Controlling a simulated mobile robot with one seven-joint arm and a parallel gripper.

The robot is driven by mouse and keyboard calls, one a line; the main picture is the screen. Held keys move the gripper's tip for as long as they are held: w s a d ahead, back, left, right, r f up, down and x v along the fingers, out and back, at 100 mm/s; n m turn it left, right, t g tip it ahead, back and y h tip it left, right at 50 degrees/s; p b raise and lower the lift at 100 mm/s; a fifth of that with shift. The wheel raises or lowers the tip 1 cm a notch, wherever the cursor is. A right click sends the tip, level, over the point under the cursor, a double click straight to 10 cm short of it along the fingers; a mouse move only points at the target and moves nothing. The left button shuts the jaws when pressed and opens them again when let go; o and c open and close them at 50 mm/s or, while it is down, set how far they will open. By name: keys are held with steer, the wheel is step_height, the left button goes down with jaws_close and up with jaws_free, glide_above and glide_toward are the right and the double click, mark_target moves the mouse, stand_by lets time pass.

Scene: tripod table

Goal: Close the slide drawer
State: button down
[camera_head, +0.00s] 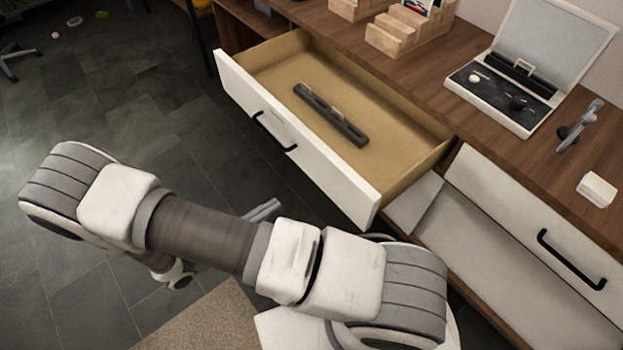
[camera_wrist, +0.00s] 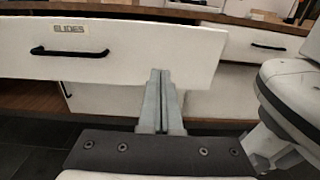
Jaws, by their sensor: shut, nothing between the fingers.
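The slide drawer (camera_head: 300,155) is pulled well out of the wooden desk, with a white front and black handle (camera_head: 274,133). A long dark bar-shaped object (camera_head: 331,115) lies inside it. In the wrist view the drawer front (camera_wrist: 130,60) bears a label reading SLIDES (camera_wrist: 69,29) above its handle (camera_wrist: 69,53). My gripper (camera_wrist: 160,74) is shut and empty, its fingertips in front of the drawer front, right of the handle. I cannot tell whether they touch it. In the head view my arm hides most of the gripper.
A second drawer front (camera_head: 537,227) with a black handle is at the right. On the desk top (camera_head: 428,95) are wooden holders (camera_head: 405,32), an open case (camera_head: 507,88), a small stand (camera_head: 580,125) and a white block (camera_head: 597,189). The dark tiled floor (camera_head: 150,95) at left is mostly clear.

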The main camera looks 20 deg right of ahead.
mark_target(326, 170)
steer(key=b+x, duration=0.2)
steer(key=x, duration=1.2)
steer(key=shift+w, duration=0.1)
